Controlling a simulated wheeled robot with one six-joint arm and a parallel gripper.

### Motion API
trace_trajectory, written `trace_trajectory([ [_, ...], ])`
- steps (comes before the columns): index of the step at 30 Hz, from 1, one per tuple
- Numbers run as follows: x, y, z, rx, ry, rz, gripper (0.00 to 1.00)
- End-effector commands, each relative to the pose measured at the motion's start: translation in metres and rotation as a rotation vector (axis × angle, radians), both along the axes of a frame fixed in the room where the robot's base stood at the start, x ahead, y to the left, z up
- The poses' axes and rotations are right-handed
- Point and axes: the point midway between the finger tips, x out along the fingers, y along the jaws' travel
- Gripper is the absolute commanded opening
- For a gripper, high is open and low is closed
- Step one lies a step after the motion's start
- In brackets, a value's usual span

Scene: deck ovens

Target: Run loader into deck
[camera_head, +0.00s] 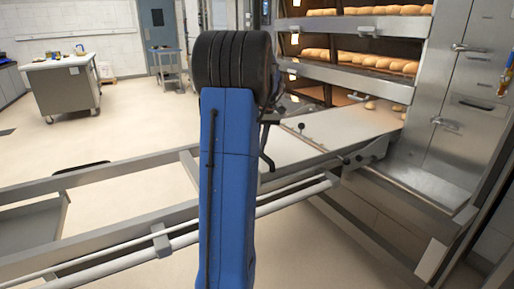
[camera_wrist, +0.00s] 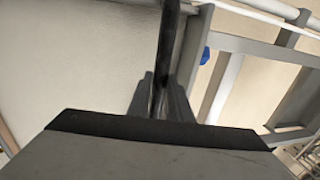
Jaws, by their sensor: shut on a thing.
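The loader's pale flat bed (camera_head: 345,131) lies level in front of the deck oven (camera_head: 366,77), its far end at the lowest visible opening. A few dough pieces (camera_head: 370,105) sit at that end. The loader's long rails (camera_head: 130,232) run to the lower left. A dark upright handle bar (camera_head: 266,147) stands at the loader's near side, partly behind my blue arm. In the wrist view, my gripper (camera_wrist: 163,98) is shut on this dark bar (camera_wrist: 168,45). In the head view, my arm hides the gripper.
Upper decks hold rows of browned loaves (camera_head: 375,62). Steel oven doors or panels (camera_head: 465,95) stand at the right. A steel worktable (camera_head: 62,92) and a small cart (camera_head: 168,66) stand far left. The floor (camera_head: 130,125) between them is clear.

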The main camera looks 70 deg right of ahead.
Motion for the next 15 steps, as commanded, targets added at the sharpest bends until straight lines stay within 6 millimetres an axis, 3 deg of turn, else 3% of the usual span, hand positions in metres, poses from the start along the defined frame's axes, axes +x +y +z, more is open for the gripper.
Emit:
trace_trajectory([
  [4,-0.0012,-0.0055,0.0028,-0.017,0.0,-0.003,0.0],
  [5,-0.0013,-0.0056,0.0029,-0.018,0.0,-0.003,0.21],
  [7,-0.0012,-0.0056,0.0029,-0.017,0.0,-0.003,0.37],
  [15,-0.001,-0.0033,0.0016,-0.01,0.0,-0.002,0.37],
])
